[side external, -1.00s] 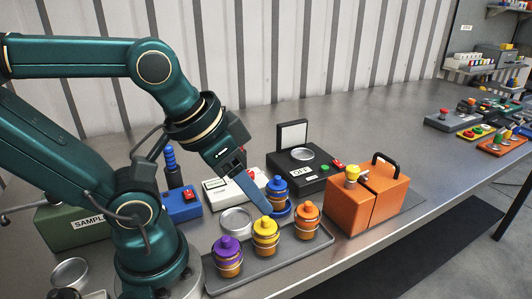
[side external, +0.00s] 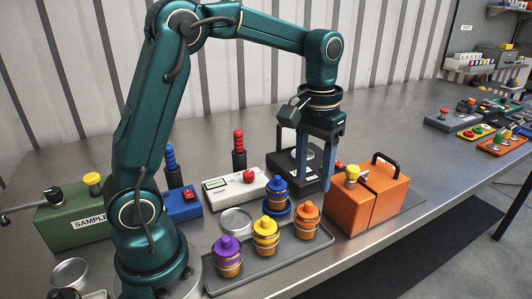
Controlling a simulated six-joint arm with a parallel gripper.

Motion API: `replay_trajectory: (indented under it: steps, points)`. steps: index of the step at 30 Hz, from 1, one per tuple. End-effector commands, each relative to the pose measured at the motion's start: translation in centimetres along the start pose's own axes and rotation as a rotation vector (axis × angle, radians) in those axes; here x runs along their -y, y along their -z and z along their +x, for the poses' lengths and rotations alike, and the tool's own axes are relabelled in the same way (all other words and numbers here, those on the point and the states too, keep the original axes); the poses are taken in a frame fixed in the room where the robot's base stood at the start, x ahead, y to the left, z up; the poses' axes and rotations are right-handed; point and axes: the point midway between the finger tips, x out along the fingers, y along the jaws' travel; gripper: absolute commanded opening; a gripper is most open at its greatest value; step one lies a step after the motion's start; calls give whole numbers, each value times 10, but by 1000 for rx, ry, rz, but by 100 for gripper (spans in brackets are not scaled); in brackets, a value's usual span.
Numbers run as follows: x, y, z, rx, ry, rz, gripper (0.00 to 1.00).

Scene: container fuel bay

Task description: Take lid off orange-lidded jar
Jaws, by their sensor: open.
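The orange-lidded jar (side external: 307,221) stands upright at the right end of the grey tray, its orange lid on top. My gripper (side external: 315,188) points straight down, open, with its two blue fingers apart. In the picture the fingertips are just above the orange lid, with nothing seen between them. The exact height and depth gap to the lid cannot be told from this one view.
On the tray (side external: 285,262) stand a yellow-lidded jar (side external: 265,240) and a purple-lidded jar (side external: 228,259). An orange box (side external: 350,208) stands close on the right. A black device (side external: 283,178) is behind my gripper.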

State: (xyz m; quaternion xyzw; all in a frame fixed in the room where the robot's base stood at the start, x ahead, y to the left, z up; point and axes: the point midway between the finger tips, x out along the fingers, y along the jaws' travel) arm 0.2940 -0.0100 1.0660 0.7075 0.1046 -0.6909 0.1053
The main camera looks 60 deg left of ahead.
Motion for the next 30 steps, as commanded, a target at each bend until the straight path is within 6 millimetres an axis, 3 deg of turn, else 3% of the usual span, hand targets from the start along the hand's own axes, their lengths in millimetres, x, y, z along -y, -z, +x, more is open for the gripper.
replay_trajectory:
  steps: [15,24,25,29,30]
  points:
    - [2,-3,55,27,5,-3,54]
    - [2,-3,58,23,4,-3,54]
    - [2,-3,58,23,4,-3,50]
    - [2,-3,58,23,4,-3,1]
    - [2,-3,58,23,4,-3,0]
